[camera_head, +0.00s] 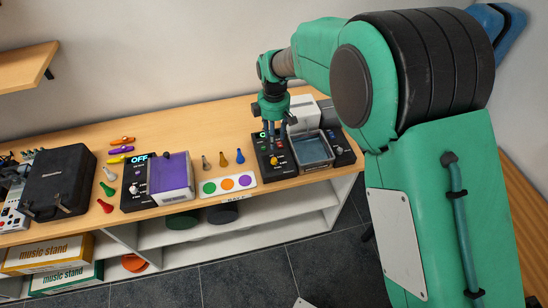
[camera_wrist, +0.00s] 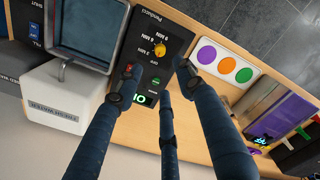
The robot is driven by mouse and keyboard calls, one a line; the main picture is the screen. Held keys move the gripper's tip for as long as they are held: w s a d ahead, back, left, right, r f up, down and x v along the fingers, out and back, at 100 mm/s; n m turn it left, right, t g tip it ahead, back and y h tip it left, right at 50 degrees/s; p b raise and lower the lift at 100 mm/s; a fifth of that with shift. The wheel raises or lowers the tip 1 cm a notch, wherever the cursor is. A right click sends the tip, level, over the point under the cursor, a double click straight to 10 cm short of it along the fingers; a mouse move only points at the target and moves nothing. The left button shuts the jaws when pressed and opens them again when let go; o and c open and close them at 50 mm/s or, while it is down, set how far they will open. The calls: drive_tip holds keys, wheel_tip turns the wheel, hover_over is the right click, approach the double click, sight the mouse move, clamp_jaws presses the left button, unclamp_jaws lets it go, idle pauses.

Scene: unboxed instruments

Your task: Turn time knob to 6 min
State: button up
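The black control panel (camera_head: 267,150) of a bath device stands on the wooden counter. Its yellow knob (camera_head: 273,160) also shows in the wrist view (camera_wrist: 160,49), with small time labels around it that are hard to read; the pointer setting is unclear. A lit green display and small red and green buttons show on the panel. My gripper (camera_head: 273,127) is over the panel, fingers pointing down. In the wrist view its dark fingers (camera_wrist: 157,70) are spread apart on both sides of the panel's middle, with nothing between the tips. The fingertips appear close to the knob; contact cannot be told.
A water-filled tank (camera_head: 313,150) adjoins the panel. A white card with coloured dots (camera_head: 228,185), a purple-lidded device (camera_head: 170,177), several coloured tools and a black case (camera_head: 60,180) lie along the counter.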

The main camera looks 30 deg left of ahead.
sight(274, 159)
wheel_tip(274, 159, down, 13)
drive_tip(key=shift+r, duration=0.1)
idle(0.5)
clamp_jaws()
